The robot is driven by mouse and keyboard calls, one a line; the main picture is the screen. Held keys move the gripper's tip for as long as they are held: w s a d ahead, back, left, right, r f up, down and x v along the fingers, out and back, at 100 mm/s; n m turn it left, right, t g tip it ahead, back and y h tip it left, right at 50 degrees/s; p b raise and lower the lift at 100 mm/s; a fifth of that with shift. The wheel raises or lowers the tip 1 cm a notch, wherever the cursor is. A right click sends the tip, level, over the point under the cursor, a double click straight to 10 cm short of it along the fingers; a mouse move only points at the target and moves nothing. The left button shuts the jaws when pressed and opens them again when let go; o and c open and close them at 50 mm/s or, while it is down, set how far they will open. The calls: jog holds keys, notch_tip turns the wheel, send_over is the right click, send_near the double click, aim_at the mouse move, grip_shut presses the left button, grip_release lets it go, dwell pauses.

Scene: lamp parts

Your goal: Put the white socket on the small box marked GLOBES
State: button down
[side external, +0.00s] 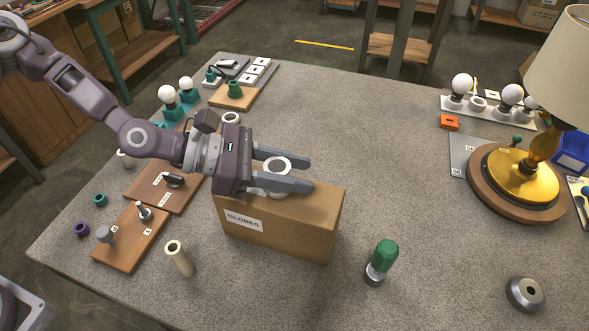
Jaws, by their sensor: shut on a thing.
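The white socket (277,164) is a short round piece with a dark hole in its top. My gripper (296,173) is level and shut on it, one finger on each side. The gripper and socket are over the top of the small brown box marked GLOBES (285,229), near its back edge as seen here.
A cream tube (178,258) stands left of the box, and a green-topped piece (382,262) stands right. Wooden boards (130,238) with parts lie at left. The table's middle right is clear.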

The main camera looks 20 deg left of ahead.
jog(key=shift+f, duration=0.1)
jog(key=c, duration=0.9)
grip_release()
jog(key=v, duration=1.2)
jog(key=shift+s, duration=0.1)
